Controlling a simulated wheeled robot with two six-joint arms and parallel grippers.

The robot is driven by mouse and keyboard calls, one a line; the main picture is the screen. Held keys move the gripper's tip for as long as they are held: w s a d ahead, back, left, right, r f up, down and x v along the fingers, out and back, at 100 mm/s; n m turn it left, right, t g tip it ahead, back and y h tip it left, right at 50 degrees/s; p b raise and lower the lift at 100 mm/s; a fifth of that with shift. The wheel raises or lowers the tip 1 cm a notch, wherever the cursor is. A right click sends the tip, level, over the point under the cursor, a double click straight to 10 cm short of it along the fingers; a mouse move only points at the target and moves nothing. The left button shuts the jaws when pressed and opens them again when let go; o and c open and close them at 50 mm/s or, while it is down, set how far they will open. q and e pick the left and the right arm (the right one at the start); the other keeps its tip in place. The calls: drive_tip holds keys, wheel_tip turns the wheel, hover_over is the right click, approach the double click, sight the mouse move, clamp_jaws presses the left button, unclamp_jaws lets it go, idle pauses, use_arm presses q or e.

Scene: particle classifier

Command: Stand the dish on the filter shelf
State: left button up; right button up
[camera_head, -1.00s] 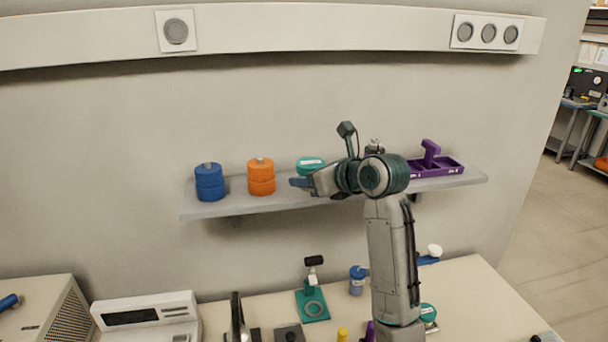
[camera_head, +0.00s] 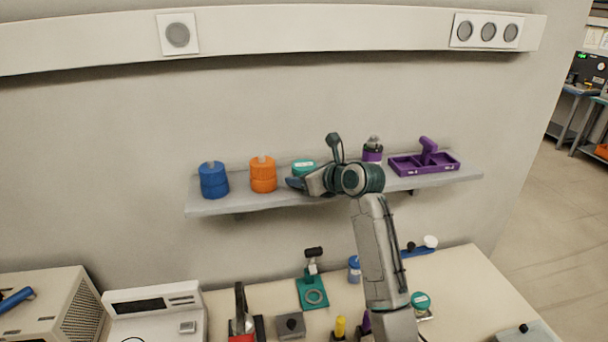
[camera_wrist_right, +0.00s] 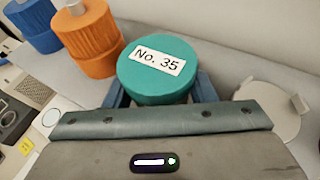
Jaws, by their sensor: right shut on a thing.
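The dish, a round teal container labelled "No. 35" (camera_wrist_right: 158,68), sits between the blue fingers of my right gripper (camera_wrist_right: 155,88) in the right wrist view. In the head view the dish (camera_head: 303,167) shows at the level of the wall shelf (camera_head: 235,205), right of the orange container. My right gripper (camera_head: 293,184) is shut on it, in front of the shelf's middle. The dish looks upright. Its underside is hidden, so I cannot tell whether it touches the shelf. My left gripper is not in view.
Blue (camera_head: 213,180) and orange (camera_head: 263,174) stacked containers stand left of the dish. A dark-and-purple jar (camera_head: 372,151) and a purple tray (camera_head: 425,163) stand to the right. A pale round disc (camera_wrist_right: 272,110) lies right of the gripper. The bench (camera_head: 455,295) below holds several tools.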

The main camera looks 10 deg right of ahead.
drive_tip(key=o, duration=1)
drive_tip(key=shift+f, duration=0.1)
drive_tip(key=shift+s+d, duration=0.15)
drive_tip(key=shift+s, duration=0.05)
drive_tip(key=b+v, duration=0.5)
drive_tip(key=v, duration=0.6)
drive_tip(key=shift+s+r, duration=0.25)
drive_tip(key=shift+r, duration=0.15)
drive_tip(key=shift+f, duration=0.1)
